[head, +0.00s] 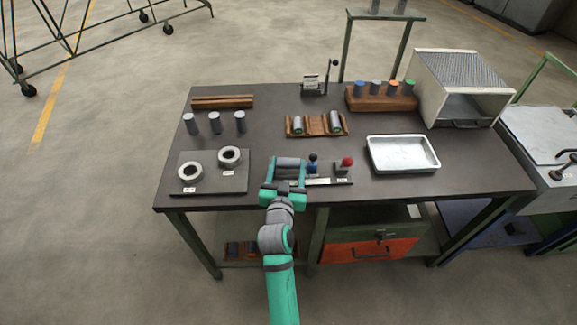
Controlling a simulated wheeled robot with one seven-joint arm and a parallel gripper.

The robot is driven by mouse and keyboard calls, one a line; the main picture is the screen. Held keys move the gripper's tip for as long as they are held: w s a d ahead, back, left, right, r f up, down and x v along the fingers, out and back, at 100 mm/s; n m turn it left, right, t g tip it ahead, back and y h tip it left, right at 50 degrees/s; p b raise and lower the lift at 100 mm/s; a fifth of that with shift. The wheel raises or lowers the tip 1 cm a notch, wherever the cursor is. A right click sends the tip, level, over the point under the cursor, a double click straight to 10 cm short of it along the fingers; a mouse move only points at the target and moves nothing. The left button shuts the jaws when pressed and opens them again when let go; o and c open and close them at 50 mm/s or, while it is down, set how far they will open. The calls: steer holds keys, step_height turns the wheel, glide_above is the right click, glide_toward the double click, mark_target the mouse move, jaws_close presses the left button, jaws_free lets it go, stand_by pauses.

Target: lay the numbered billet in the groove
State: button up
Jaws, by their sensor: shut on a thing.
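My gripper (288,172) is at the front middle of the dark table, shut on a grey cylindrical billet (290,161) that lies crosswise between its fingers. No number is readable on the billet at this size. I cannot tell how far above the table it is. A long wooden block with a groove along it (222,102) lies at the back left, empty.
Two grey rings (229,156) (190,172) sit on a dark plate at the front left. A fixture with blue and red knobs (347,164) is right beside my gripper. A tray (402,166), a rack of colour-topped cylinders (382,101) and a furnace box (458,82) stand at the right.

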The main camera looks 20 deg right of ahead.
steer(key=shift+a+f+g, duration=0.15)
steer(key=shift+f, duration=0.5)
steer(key=shift+a+f+g, duration=0.1)
steer(key=shift+f+g, duration=0.05)
steer(key=shift+f, duration=0.45)
steer(key=o, duration=1.7)
steer(key=shift+o, duration=0.3)
steer(key=shift+a, duration=0.1)
steer(key=shift+a+f, duration=0.1)
steer(key=shift+s+a, duration=0.1)
steer(key=shift+s, duration=0.45)
steer(key=d+r+v, duration=0.1)
steer(key=r+v, duration=0.1)
steer(key=v, duration=0.8)
steer(key=shift+w+r, duration=0.1)
steer(key=shift+w, duration=0.1)
